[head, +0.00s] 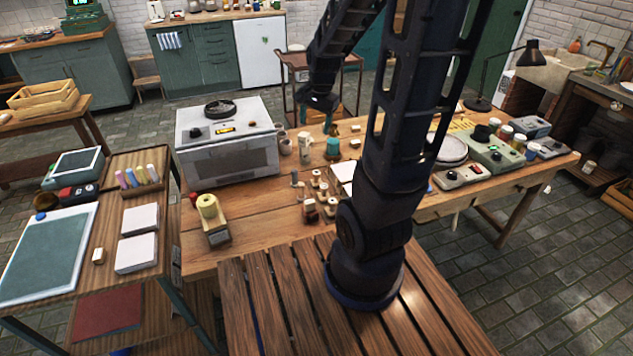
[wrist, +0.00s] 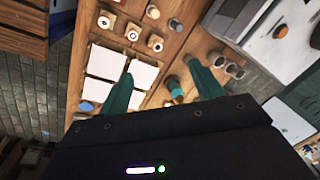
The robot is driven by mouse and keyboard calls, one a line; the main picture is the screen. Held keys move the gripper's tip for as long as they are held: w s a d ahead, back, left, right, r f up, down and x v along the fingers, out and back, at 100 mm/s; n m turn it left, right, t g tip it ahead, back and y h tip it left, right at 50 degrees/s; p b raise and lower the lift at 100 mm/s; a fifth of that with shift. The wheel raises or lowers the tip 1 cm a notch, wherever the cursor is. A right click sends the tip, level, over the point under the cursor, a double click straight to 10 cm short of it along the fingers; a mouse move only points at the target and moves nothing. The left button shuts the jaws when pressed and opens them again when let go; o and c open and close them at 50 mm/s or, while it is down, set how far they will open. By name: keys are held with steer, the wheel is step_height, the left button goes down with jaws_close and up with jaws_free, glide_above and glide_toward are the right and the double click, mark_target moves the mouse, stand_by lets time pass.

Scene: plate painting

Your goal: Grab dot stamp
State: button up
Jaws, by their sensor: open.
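My gripper (wrist: 162,88) shows in the wrist view with its two teal fingers spread apart and nothing between them. It hangs above the wooden worktable (head: 205,265). Small wooden stamp-like pieces with pale round faces stand in a row near the top of the wrist view: a left one (wrist: 105,22), a middle one (wrist: 132,32) and a right one (wrist: 155,43). They are beyond the fingertips and apart from them. I cannot tell which of them is the dot stamp.
Several white tiles or cards (wrist: 105,62) lie beside the stamp-like pieces. Cups (wrist: 235,71) stand to their right. A grey kiln-like box (head: 228,155) and a yellow tape roll (head: 208,206) occupy the table's left. Plates (head: 450,148) stand at its right.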

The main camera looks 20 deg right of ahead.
steer(key=w+f+m, duration=0.2)
steer(key=f, duration=0.3)
steer(key=w+d+f+m+g, duration=0.1)
steer(key=f+m, duration=0.2)
steer(key=f, duration=0.3)
steer(key=w+d+f+m, duration=0.1)
steer(key=w+f+m, duration=0.1)
steer(key=f, duration=0.4)
steer(key=shift+w+m+g+h, duration=0.3)
steer(key=shift+w+m+g, duration=0.05)
steer(key=shift+m+g, duration=0.05)
steer(key=shift+w+d+f+m, duration=0.15)
steer(key=shift+f+m, duration=0.15)
steer(key=shift+f, duration=0.3)
glide_above(317, 182)
steer(key=shift+w+f, duration=0.2)
steer(key=shift+f, duration=2.65)
steer(key=shift+w+f, duration=0.15)
steer(key=shift+f, duration=1.15)
steer(key=shift+w+f, duration=0.1)
steer(key=shift+f, duration=1.2)
steer(key=c, duration=1.1)
